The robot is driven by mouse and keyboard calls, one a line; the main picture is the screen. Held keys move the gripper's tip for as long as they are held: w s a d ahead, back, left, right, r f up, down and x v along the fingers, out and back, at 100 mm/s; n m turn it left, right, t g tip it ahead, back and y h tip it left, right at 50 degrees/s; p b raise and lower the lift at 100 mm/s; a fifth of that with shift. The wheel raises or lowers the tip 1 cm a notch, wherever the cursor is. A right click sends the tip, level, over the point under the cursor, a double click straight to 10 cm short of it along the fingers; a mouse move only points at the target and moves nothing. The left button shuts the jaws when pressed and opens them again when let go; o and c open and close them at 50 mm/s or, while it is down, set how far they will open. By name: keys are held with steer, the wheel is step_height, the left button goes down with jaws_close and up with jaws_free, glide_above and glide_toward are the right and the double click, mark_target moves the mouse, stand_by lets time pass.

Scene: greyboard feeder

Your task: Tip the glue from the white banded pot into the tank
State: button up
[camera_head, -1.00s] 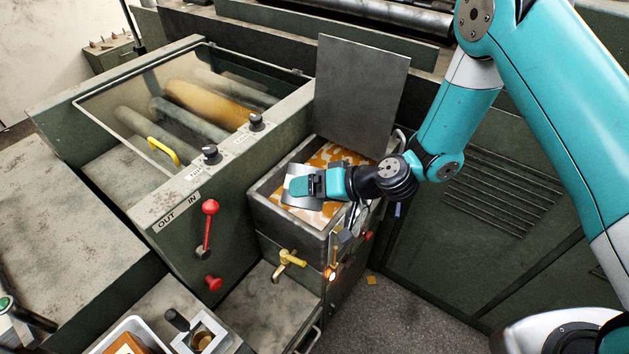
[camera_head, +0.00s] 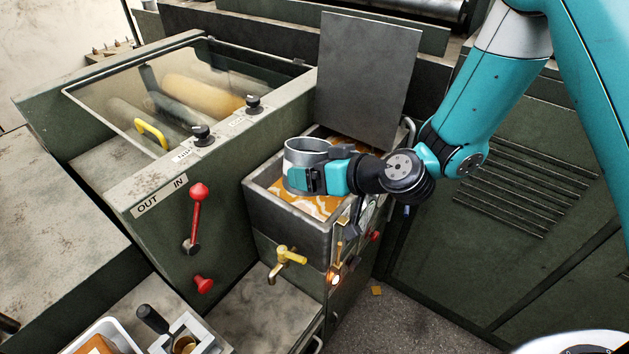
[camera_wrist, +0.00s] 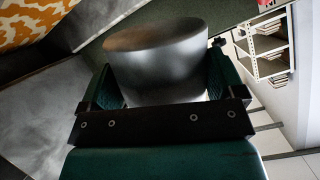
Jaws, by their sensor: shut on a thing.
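The tank (camera_head: 288,217) is an open grey metal box with its lid (camera_head: 367,80) raised. Orange glue with white patches covers what I see of its inside; it also shows at the top left of the wrist view (camera_wrist: 30,22). My gripper (camera_head: 308,180) is over the tank, shut on a plain grey metal pot (camera_head: 303,158). The pot stands roughly upright above the glue, its round rim uppermost in the head view. In the wrist view the pot (camera_wrist: 165,65) sits between both fingers. No white band is visible on it, and its inside is mostly hidden.
A yellow tap (camera_head: 287,257) sticks out of the tank's front. Left of it is a machine with a red lever (camera_head: 197,205), black knobs and a clear cover over rollers. A white tray (camera_head: 120,335) and a small black-handled device (camera_head: 180,335) lie at the bottom left.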

steer(key=shift+w+d+f+n+t+b, duration=0.15)
steer(key=shift+n+t+b, duration=0.35)
steer(key=shift+b, duration=1)
steer(key=shift+w+a+f+n+t+b, duration=0.15)
steer(key=shift+n+t+b, duration=0.3)
steer(key=shift+b, duration=1.05)
steer(key=shift+w+d+r+n+b, duration=0.15)
steer(key=shift+d+r+n+b, duration=0.1)
steer(key=shift+b, duration=0.3)
